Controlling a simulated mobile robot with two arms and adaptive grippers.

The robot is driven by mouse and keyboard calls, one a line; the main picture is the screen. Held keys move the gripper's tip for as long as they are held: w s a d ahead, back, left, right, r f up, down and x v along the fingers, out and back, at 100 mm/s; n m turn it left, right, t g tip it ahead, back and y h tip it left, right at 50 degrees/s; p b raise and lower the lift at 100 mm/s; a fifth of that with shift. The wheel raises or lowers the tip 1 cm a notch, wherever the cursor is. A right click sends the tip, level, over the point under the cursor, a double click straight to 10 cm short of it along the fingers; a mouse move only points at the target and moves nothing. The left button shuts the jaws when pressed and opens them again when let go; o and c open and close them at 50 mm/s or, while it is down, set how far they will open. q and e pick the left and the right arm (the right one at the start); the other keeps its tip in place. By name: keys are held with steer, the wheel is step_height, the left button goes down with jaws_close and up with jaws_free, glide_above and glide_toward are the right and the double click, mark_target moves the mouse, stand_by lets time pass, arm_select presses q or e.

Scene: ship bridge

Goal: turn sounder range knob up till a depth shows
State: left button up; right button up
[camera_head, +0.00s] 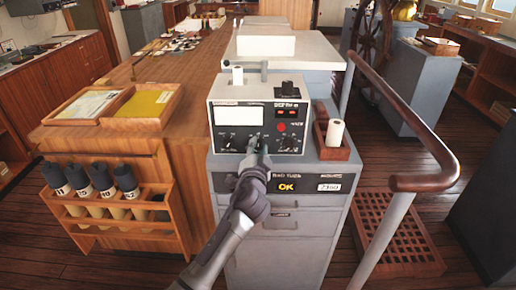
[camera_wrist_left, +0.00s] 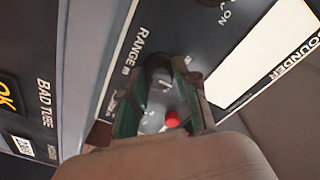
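The sounder (camera_head: 218,133) is a pale box with a dark front on the grey cabinet. It has a blank white screen (camera_head: 238,115), a red button (camera_head: 281,127) and a small depth window (camera_head: 286,111) whose content is too small to read. My left gripper (camera_head: 256,148) is at the lower middle of the front and hides the knob there. In the left wrist view, its two fingers (camera_wrist_left: 160,82) stand on either side of a dark knob (camera_wrist_left: 158,66) beside the "RANGE m" label. I cannot tell whether they press on it. My right gripper is out of view.
A wooden holder with a white roll (camera_head: 335,132) stands to the right of the sounder. A wooden handrail (camera_head: 405,150) runs farther right. Wooden trays (camera_head: 150,103) lie on the desk at left. Below, the cabinet has an "OK" label (camera_head: 286,187).

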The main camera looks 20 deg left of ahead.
arm_select(q)
jaws_close()
steer(key=shift+m, duration=0.3)
steer(key=m+p, duration=0.2)
steer(key=shift+r+m, duration=0.15)
steer(key=shift+m, duration=0.15)
steer(key=m+p, duration=0.2)
steer(key=m, duration=0.1)
steer(key=shift+m, duration=0.4)
steer(key=shift+m+g+p, duration=0.3)
steer(key=shift+m+p, duration=0.2)
steer(key=shift+m, duration=0.3)
steer(key=shift+f, duration=0.2)
steer(key=o, duration=0.9)
jaws_free()
steer(key=shift+c, duration=0.2)
